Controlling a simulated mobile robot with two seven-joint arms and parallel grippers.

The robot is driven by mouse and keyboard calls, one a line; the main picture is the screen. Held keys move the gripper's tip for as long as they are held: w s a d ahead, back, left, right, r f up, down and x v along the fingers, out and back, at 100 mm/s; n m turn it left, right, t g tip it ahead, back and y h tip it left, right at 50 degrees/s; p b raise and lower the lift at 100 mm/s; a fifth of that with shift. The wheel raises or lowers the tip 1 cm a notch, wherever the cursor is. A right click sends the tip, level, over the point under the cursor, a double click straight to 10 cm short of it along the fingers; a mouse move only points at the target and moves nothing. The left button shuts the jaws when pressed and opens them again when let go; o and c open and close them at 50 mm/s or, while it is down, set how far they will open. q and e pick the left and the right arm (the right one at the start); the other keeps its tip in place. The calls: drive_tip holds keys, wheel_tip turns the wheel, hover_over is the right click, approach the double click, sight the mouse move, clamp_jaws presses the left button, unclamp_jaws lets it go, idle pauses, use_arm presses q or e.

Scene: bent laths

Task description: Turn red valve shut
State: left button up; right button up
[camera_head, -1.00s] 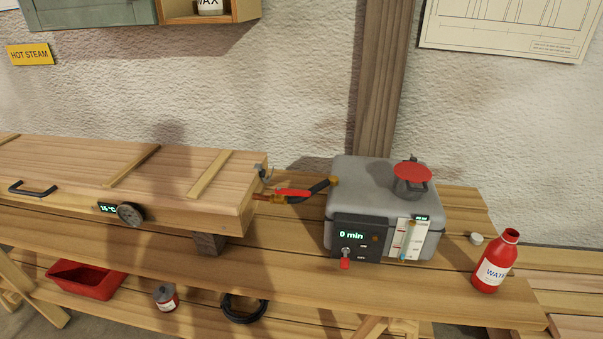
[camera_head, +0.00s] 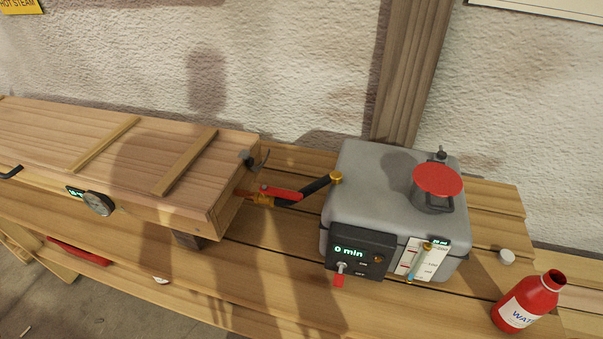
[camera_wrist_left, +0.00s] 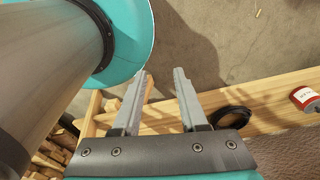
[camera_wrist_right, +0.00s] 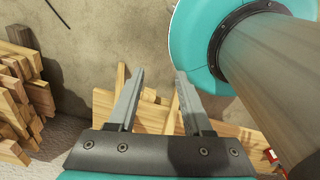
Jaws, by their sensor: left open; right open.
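The red valve lever (camera_head: 282,194) sits on a brass fitting (camera_head: 262,201) at the right end of the long wooden box (camera_head: 110,160). A black hose (camera_head: 318,185) joins it to the grey boiler (camera_head: 390,165). The lever appears to lie roughly along the hose line. Neither gripper shows in the head view. In the left wrist view my left gripper (camera_wrist_left: 160,75) is open and empty. In the right wrist view my right gripper (camera_wrist_right: 159,72) is open and empty. Both are away from the valve.
The boiler has a round red cap (camera_head: 438,180), a "0 min" display (camera_head: 349,252) and a red-tipped switch (camera_head: 339,277). A red water bottle (camera_head: 528,303) and a white cap (camera_head: 507,256) stand right of it. The bench front (camera_head: 250,285) is mostly clear.

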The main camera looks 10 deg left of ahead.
use_arm(q)
drive_tip(key=w+d+r+t, duration=0.1)
drive_tip(key=w+d+r, duration=0.1)
drive_tip(key=w+r, duration=1.25)
wheel_tip(320, 180, up, 21)
drive_tip(key=t, duration=0.2)
drive_tip(key=n+t+h, duration=0.3)
drive_tip(key=n+t, duration=0.7)
drive_tip(key=n, duration=0.4)
approach(290, 192)
drive_tip(key=s+d+f, duration=0.4)
drive_tip(key=f, duration=0.3)
drive_tip(key=w+r+n+t, duration=0.1)
drive_tip(key=w+n, duration=0.1)
drive_tip(key=w, duration=0.3)
drive_tip(key=w+a+r+n+t+y, duration=0.1)
drive_tip(key=w+n, duration=0.1)
drive_tip(key=w, duration=0.3)
drive_tip(key=w+a+r+n+t+y, duration=0.1)
drive_tip(key=w+n, duration=0.1)
drive_tip(key=w, duration=0.4)
drive_tip(key=shift+r+t+b, duration=0.25)
drive_tip(key=shift+t+b, duration=0.05)
drive_tip(key=shift+t, duration=0.1)
use_arm(e)
drive_tip(key=shift+s+a+f, duration=0.15)
drive_tip(key=shift+s, duration=0.25)
drive_tip(key=shift+s+a+f, duration=0.15)
drive_tip(key=shift+s, duration=0.25)
